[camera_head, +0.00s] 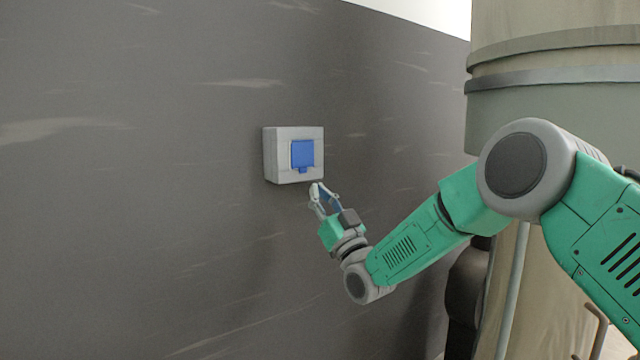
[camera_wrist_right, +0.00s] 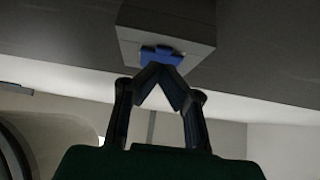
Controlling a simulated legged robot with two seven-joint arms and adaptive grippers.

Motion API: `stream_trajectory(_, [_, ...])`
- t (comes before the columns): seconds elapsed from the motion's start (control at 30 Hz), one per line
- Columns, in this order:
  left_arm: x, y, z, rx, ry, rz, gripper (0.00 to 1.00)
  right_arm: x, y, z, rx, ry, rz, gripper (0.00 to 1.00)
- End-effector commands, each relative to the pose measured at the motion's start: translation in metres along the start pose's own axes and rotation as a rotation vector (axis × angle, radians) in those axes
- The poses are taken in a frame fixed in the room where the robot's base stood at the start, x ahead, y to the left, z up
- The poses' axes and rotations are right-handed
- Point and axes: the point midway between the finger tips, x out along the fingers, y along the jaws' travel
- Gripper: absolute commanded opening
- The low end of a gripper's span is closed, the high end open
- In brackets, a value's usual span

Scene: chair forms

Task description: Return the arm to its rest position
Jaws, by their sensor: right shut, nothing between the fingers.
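My right arm comes in from the right of the head view, green and grey. Its gripper (camera_head: 318,187) is shut and empty, with its fingertips just below the wall box. In the right wrist view the two fingers of the right gripper (camera_wrist_right: 161,68) meet at their tips, close to the blue part of the box. Whether the tips touch it cannot be told. My left gripper is not in view.
A light grey box (camera_head: 273,158) with a blue cover (camera_head: 302,153) is fixed to the dark grey wall (camera_head: 130,200). A large beige column (camera_head: 560,100) with grey bands stands at the right, behind my arm. The space left of the box is clear.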

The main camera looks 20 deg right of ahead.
Motion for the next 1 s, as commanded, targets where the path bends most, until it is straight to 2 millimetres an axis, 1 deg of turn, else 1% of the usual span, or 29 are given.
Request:
stream_trajectory(0.03, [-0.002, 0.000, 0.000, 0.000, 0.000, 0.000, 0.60, -0.003, -0.002, 0.008, 0.001, -0.003, -0.002, 0.00])
stream_trajectory(0.13, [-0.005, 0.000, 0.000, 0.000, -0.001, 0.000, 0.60, -0.007, -0.004, 0.022, 0.000, -0.001, -0.004, 0.00])
stream_trajectory(0.3, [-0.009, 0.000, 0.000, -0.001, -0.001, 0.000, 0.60, -0.019, -0.002, 0.049, 0.002, -0.001, -0.002, 0.00])
stream_trajectory(0.4, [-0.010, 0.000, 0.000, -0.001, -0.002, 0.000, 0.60, -0.022, -0.002, 0.061, 0.001, 0.001, -0.002, 0.00])
stream_trajectory(0.53, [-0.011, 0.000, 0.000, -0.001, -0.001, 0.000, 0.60, -0.028, -0.001, 0.070, 0.004, -0.007, -0.001, 0.00])
stream_trajectory(0.6, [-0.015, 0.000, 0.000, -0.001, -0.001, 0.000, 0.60, -0.035, -0.004, 0.080, 0.012, -0.050, 0.004, 0.00])
stream_trajectory(0.67, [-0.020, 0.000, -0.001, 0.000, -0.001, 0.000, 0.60, -0.050, -0.009, 0.094, 0.024, -0.127, 0.011, 0.00])
stream_trajectory(0.77, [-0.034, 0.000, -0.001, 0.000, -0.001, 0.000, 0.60, -0.093, -0.020, 0.128, 0.053, -0.330, 0.034, 0.00])
stream_trajectory(0.8, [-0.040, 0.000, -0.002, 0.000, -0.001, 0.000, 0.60, -0.118, -0.026, 0.141, 0.066, -0.430, 0.046, 0.00])
stream_trajectory(0.87, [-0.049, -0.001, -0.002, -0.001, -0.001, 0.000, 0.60, -0.160, -0.033, 0.159, 0.082, -0.586, 0.065, 0.00])
stream_trajectory(0.9, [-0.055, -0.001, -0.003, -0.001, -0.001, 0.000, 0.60, -0.189, -0.038, 0.167, 0.092, -0.686, 0.078, 0.00])
stream_trajectory(0.97, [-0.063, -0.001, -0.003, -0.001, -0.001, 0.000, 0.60, -0.234, -0.044, 0.175, 0.104, -0.834, 0.097, 0.00])
stream_trajectory(1.0, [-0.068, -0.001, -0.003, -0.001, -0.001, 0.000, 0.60, -0.265, -0.049, 0.177, 0.112, -0.930, 0.109, 0.00])
